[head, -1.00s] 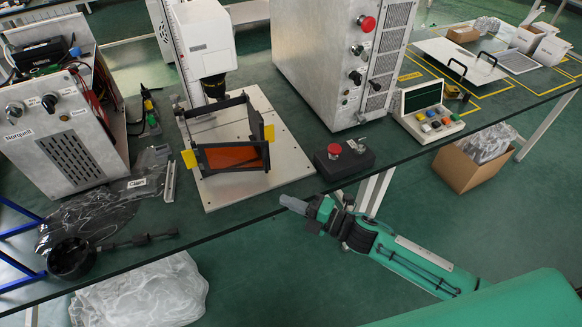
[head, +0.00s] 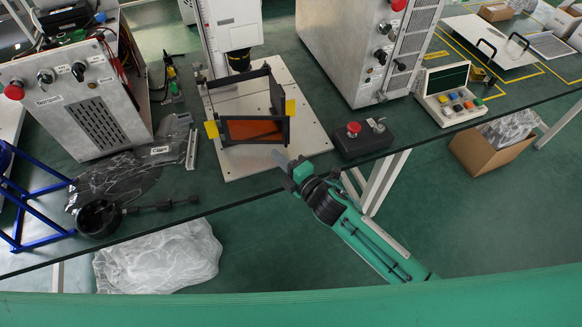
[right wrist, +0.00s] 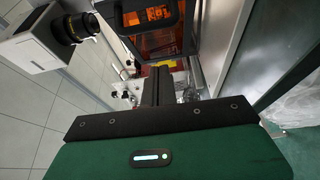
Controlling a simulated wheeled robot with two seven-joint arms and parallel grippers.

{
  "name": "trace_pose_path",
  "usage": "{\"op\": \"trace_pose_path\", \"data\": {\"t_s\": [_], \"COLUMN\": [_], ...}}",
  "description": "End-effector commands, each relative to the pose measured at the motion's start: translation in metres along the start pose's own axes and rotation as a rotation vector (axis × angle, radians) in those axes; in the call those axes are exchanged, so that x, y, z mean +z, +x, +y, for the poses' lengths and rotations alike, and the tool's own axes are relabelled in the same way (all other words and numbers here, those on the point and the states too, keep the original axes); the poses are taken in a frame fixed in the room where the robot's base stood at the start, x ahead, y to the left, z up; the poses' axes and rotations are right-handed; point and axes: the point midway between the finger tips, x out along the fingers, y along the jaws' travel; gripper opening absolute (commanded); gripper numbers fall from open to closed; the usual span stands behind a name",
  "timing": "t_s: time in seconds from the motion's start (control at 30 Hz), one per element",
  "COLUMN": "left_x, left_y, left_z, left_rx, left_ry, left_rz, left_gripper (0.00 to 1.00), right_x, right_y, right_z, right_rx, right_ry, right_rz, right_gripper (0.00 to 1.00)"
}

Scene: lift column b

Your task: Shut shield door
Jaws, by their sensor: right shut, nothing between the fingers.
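The shield (head: 250,105) is a black frame standing on a pale base plate (head: 310,125) under the press head. Its front panel is an orange window in a black frame (head: 253,131), with yellow tabs at the sides. I cannot tell how far the door stands open. My right gripper (head: 281,160) is shut and empty, just in front of and below the right part of the orange panel, apparently apart from it. In the right wrist view the dark fingers (right wrist: 157,85) point toward the black-framed orange window (right wrist: 150,16). My left gripper is out of view.
A black control box (head: 362,139) with a red button lies right of the plate, near the table edge. A large grey cabinet (head: 350,50) stands behind it. A grey instrument box (head: 75,100), plastic bags and a black cup-shaped tool (head: 98,218) are at left.

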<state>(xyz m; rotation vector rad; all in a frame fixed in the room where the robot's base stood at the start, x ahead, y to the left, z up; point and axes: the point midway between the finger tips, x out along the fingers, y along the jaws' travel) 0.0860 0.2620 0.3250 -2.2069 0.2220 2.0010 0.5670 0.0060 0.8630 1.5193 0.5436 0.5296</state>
Motion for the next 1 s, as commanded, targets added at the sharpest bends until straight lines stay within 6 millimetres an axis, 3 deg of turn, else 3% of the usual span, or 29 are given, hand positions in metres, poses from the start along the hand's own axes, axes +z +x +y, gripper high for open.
{"op": "trace_pose_path", "data": {"t_s": [0.03, 0.2, 0.77, 1.0], "left_x": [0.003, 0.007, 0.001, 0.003], "left_y": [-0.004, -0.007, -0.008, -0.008], "left_z": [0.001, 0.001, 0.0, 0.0], "left_rx": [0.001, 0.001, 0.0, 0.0], "left_ry": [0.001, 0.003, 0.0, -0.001], "left_rz": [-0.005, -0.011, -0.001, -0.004], "left_gripper": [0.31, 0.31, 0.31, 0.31], "right_x": [0.013, 0.028, 0.036, 0.056], "right_y": [0.001, 0.004, 0.007, 0.019], "right_z": [0.002, 0.0, 0.0, 0.0], "right_rx": [-0.003, -0.002, -0.001, -0.003], "right_ry": [-0.005, -0.003, -0.005, -0.009], "right_rz": [-0.005, -0.003, 0.014, 0.107], "right_gripper": [0.0, 0.0, 0.0, 0.0]}}
